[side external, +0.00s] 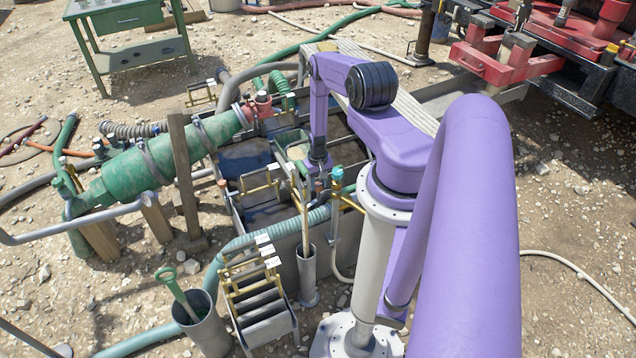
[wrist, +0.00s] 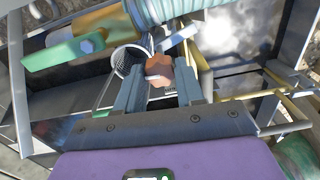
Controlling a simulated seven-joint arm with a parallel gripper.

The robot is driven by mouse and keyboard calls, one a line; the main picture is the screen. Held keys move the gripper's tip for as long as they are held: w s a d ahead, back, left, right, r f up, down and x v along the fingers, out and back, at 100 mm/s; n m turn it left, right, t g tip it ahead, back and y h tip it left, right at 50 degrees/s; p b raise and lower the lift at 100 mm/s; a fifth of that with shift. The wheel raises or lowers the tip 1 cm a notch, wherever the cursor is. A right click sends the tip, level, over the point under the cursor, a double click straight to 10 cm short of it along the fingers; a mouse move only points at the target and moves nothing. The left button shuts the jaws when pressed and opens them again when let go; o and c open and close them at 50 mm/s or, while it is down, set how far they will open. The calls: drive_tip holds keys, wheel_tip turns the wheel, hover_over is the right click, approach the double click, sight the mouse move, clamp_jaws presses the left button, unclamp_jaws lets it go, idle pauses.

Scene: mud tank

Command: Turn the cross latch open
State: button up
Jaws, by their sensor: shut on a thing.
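My gripper (wrist: 158,75) is shut on a small orange-brown lobed piece (wrist: 158,69), which looks like the cross latch. The piece sits between the two grey fingertips in the wrist view, and its lower part is hidden by the fingers. In the side external view my gripper (side external: 313,188) points down among the tank's fittings, below my purple arm. The latch is too small and covered to make out there, and its turn angle cannot be told.
A green bar with a blue bolt (wrist: 87,46) and a ribbed teal hose (wrist: 180,9) lie close beyond the fingers. Yellow rails (wrist: 275,85) stand right.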

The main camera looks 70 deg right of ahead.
drive_tip(key=m, duration=0.3)
drive_tip(key=shift+m, duration=0.4)
drive_tip(key=m, duration=0.4)
drive_tip(key=shift+m, duration=0.3)
drive_tip(key=m, duration=0.4)
drive_tip(key=shift+m, duration=2.4)
drive_tip(key=o, duration=0.8)
drive_tip(key=shift+c, duration=0.2)
drive_tip(key=shift+r, duration=0.1)
wheel_tip(320, 180, up, 17)
drive_tip(key=shift+r, duration=0.15)
